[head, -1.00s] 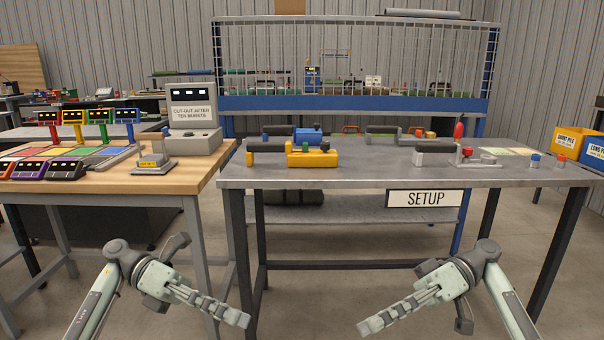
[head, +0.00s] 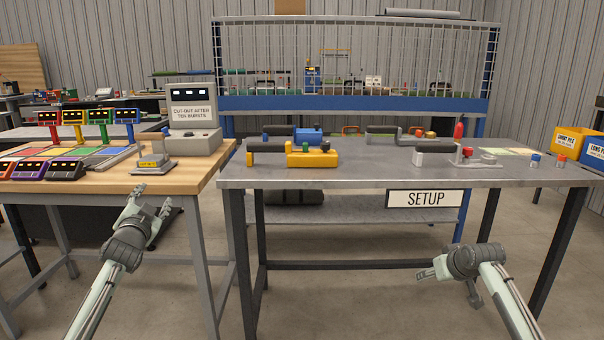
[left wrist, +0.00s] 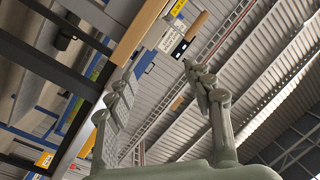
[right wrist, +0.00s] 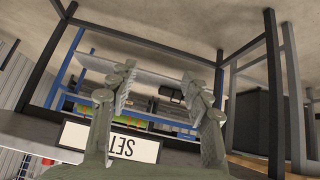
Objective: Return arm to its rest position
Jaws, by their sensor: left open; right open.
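My left gripper (head: 148,212) is in front of the wooden table's front edge in the head view, pointing up and away from me. Its two fingers stand apart with nothing between them in the left wrist view (left wrist: 165,95). My right gripper (head: 430,272) is low in front of the grey metal table in the head view, and its fingers are partly hidden by its own wrist. In the right wrist view (right wrist: 160,85) its fingers are spread and empty, facing the underside of that table and the SETUP sign (right wrist: 108,140).
The wooden table (head: 170,185) holds coloured display stands and a grey console (head: 192,118). The grey metal table (head: 350,177) holds a yellow tool (head: 313,158), a blue tool (head: 307,135) and other devices. Yellow and blue bins (head: 575,143) stand at the right. Floor between the arms is clear.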

